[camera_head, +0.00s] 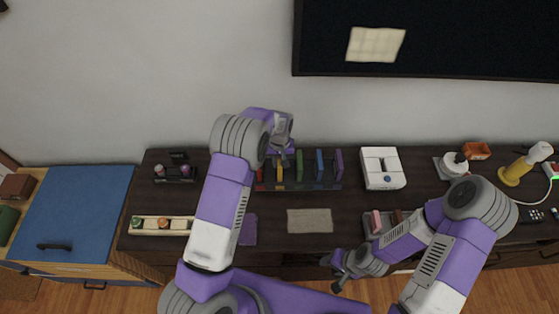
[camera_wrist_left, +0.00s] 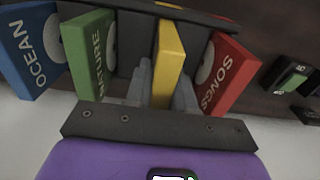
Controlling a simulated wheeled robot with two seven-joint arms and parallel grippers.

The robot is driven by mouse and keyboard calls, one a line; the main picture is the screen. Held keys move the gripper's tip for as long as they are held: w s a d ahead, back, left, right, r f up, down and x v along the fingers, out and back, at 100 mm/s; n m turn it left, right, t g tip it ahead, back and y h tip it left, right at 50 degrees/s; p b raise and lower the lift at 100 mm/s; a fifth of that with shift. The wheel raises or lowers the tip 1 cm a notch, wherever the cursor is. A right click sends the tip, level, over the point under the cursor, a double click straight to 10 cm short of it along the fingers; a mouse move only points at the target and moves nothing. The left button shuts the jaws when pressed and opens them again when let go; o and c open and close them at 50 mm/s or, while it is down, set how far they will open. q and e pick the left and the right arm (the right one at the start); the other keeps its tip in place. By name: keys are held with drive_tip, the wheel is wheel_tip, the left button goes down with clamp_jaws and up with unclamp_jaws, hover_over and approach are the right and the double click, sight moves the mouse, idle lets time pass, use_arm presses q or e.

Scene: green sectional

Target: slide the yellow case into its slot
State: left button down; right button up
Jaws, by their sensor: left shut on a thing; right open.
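The yellow case (camera_head: 280,173) stands upright in the dark rack (camera_head: 330,186), between the red case (camera_head: 260,175) and the green case (camera_head: 299,165). In the left wrist view the yellow case (camera_wrist_left: 170,52) is between my left fingers, with the green case marked NATURE (camera_wrist_left: 88,55) on one side and the red case marked SONGS (camera_wrist_left: 228,75) on the other. My left gripper (camera_head: 280,158) is shut on the yellow case. How deep the case sits is hard to tell. My right gripper (camera_head: 339,271) is open and empty near the table's front edge.
A blue case (camera_head: 319,165) and a purple case (camera_head: 339,163) stand further right in the rack. A white box (camera_head: 382,168) is right of the rack. A beige mat (camera_head: 310,220) and a purple cloth (camera_head: 248,230) lie in front. A wall screen (camera_head: 450,40) hangs above.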

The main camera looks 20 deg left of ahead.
use_arm(q)
drive_tip(key=shift+f+b, duration=0.5)
drive_tip(key=shift+f, duration=0.3)
drive_tip(key=c, duration=0.9)
unclamp_jaws()
wheel_tip(320, 180, up, 8)
drive_tip(key=shift+f+p, duration=0.15)
drive_tip(key=shift+p, duration=0.25)
